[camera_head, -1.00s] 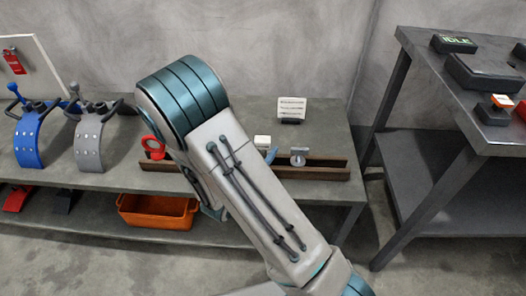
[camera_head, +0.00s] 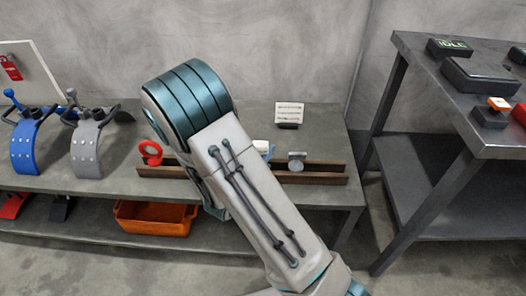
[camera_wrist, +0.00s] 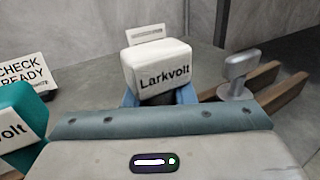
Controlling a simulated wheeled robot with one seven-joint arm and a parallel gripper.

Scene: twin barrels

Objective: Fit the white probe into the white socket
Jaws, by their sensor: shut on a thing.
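A white block lettered "Larkvolt" (camera_wrist: 160,68), which I take for the white probe's head, sits between the two blue fingers of my gripper (camera_wrist: 160,98). The gripper is shut on it. In the head view the white block (camera_head: 261,146) shows just right of my arm, at the brown rails; its lower part is hidden, and I cannot tell whether it is clear of them. I cannot make out a white socket in either view.
Blue (camera_head: 25,150) and grey (camera_head: 87,150) curved saddles stand at left. An orange bin (camera_head: 155,217) is below. A taller metal table (camera_head: 500,140) stands at right.

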